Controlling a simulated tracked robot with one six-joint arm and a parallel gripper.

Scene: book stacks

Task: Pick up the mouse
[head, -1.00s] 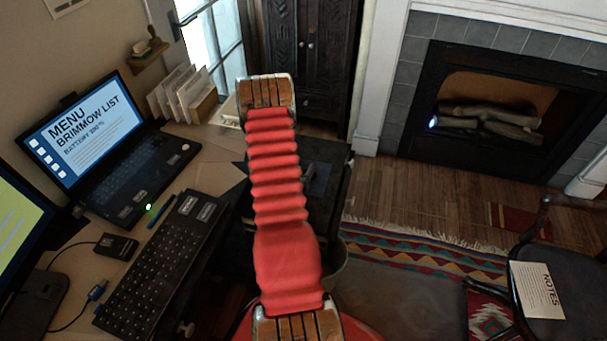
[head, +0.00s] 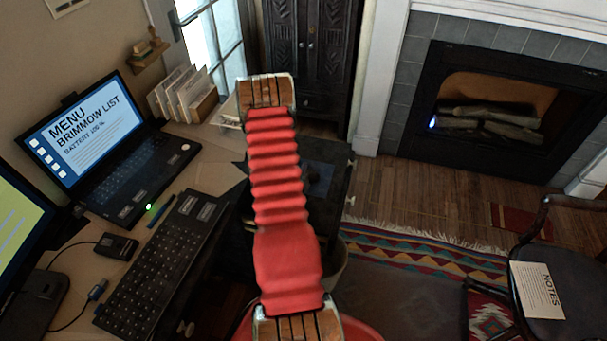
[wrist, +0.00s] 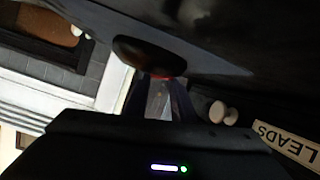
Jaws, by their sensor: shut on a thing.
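The mouse (wrist: 148,54) is a dark, rounded oval in the upper middle of the wrist view, with a red glow at its lower edge. My gripper (wrist: 159,88) is shut on it, with the fingertips meeting its near side. The mouse is close to a broad dark surface; I cannot tell whether it touches it. In the head view my red arm hides the gripper and the mouse.
An open laptop (head: 75,130), a black keyboard (head: 160,250) and a small black box (head: 117,246) are on the desk at left. A fireplace (head: 490,120) is at the back right. A chair with a notes pad (head: 537,290) stands at lower right.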

